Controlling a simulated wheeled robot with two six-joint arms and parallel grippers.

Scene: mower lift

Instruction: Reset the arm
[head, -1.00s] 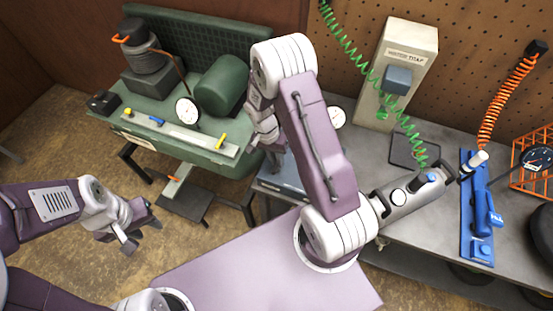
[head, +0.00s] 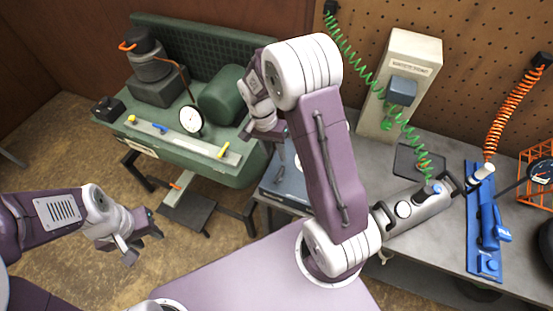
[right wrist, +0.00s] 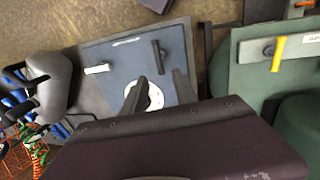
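My left gripper (head: 143,248) hangs over the floor at the left in the head view. Its fingers are apart and nothing is between them. My right arm rises at the middle and bends over, with my right gripper (head: 277,150) above a blue-grey box (head: 283,197) between the green bench and the grey bench. In the right wrist view my right gripper (right wrist: 160,88) has two dark fingers with a gap between them. A blue-grey panel (right wrist: 110,55) with a dark lever (right wrist: 159,57) and a white round dial (right wrist: 154,97) lies beyond the fingers.
A green bench unit (head: 170,145) with a round gauge (head: 191,120) stands at the back left. A grey bench (head: 440,240) at the right holds a grey cylinder tool (head: 420,215) and a blue device (head: 487,230). Green (head: 360,60) and orange (head: 510,110) coiled hoses hang behind. Floor around my left gripper is clear.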

